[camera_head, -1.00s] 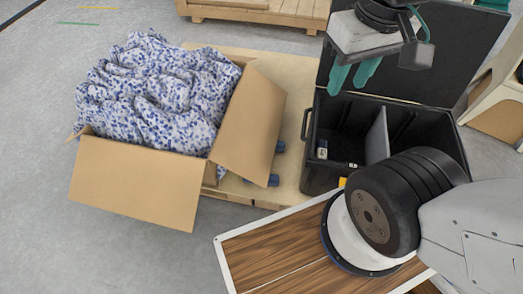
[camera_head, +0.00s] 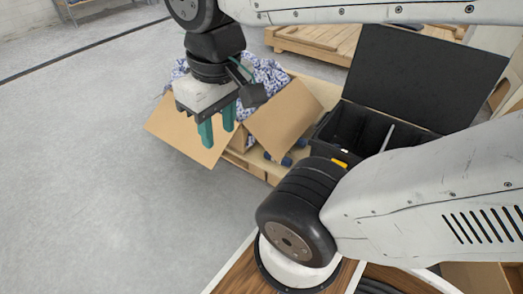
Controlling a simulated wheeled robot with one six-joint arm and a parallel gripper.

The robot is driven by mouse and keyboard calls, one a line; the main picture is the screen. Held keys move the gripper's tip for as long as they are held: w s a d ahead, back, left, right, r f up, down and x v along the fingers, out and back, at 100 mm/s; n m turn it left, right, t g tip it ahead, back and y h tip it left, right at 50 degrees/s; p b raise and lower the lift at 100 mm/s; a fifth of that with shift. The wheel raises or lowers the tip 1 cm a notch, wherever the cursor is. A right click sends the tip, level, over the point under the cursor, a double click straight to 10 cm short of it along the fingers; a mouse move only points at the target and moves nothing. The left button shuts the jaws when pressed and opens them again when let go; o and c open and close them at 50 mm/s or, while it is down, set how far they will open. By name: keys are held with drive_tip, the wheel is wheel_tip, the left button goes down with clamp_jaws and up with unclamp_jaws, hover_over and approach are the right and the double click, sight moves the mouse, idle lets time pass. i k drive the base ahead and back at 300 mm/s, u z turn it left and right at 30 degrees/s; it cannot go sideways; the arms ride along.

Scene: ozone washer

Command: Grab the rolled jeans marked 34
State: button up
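No rolled jeans marked 34 can be made out. Small dark blue rolled shapes (camera_head: 286,161) lie on the wooden platform between the cardboard box and the black case; they may be jeans, but no number is readable. My gripper (camera_head: 217,132) has two teal fingers pointing down with a gap between them. It is open and empty, in front of the cardboard box in this view. The gripper and box flaps hide most of the box's contents.
The cardboard box (camera_head: 285,118) holds blue-spotted white cloth (camera_head: 268,74). The open black case (camera_head: 345,128) has a raised lid (camera_head: 425,75) and a divider; its inside is mostly hidden. A wooden pallet (camera_head: 318,42) stands behind. The grey floor at left is clear.

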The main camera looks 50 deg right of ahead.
sight(302, 142)
drive_tip(key=u, duration=0.1)
drive_tip(key=i, duration=0.75)
drive_tip(key=z, duration=0.5)
drive_tip(key=i, duration=1.25)
drive_tip(key=z, duration=1.55)
drive_tip(key=i, duration=0.9)
drive_tip(key=z, duration=1)
